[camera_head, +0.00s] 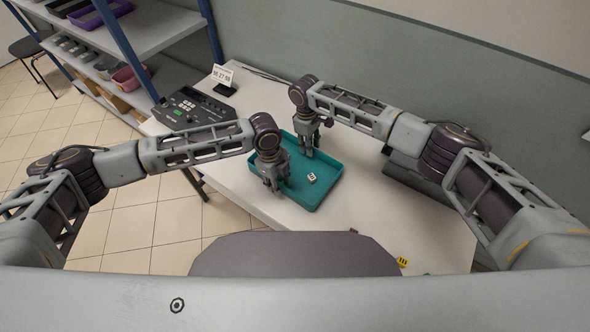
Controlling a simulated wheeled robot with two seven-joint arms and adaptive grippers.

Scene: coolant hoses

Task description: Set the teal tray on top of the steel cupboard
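The teal tray (318,192) lies on the white table, with a small white block with dark marks (311,177) inside it. My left gripper (274,186) points down at the tray's near-left side and overlaps its rim in the picture. My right gripper (308,154) points down at the tray's far side, over or at the rim. I cannot tell whether either gripper touches the tray or how far its fingers are apart. The grippers hide parts of the rim. I cannot make out a steel cupboard for certain.
A dark control box (192,108) and a white display sign (222,75) stand at the table's far left. A grey object (425,182) sits partly hidden behind my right arm. A yellow marker (402,262) lies near the front. A shelf rack (150,28) stands upper left; a wall runs behind.

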